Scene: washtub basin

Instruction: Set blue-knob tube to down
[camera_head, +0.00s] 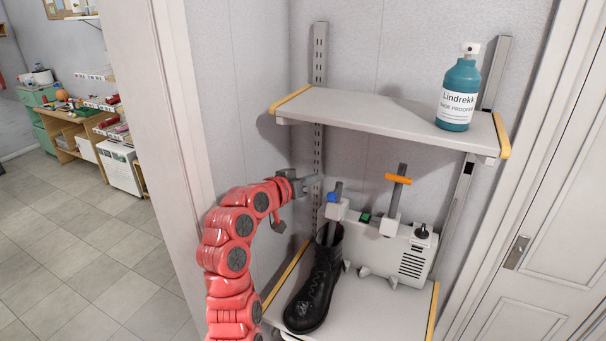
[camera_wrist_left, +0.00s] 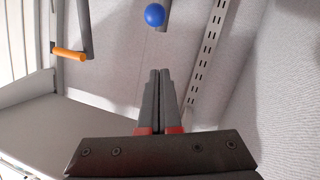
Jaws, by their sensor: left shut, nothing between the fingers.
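The blue knob (camera_head: 332,197) sits on the front of a dark tube in a grey holder (camera_head: 336,210) at the left of the dryer. The tube's lower part runs down into the top of a black boot (camera_head: 318,285). The blue knob also shows at the top of the left wrist view (camera_wrist_left: 154,15), beyond the fingertips. My left gripper (camera_head: 318,179) is shut and empty, just left of and slightly above the knob; it appears apart from it. Its fingers (camera_wrist_left: 160,72) are together in the left wrist view. My right gripper is not in view.
The dryer (camera_head: 410,258) stands on the lower shelf, with an orange-handled tube (camera_head: 398,179) to the right and a dark dial (camera_head: 422,232). An upper shelf (camera_head: 375,108) holds a teal bottle (camera_head: 459,88) above. A wall is close on the left.

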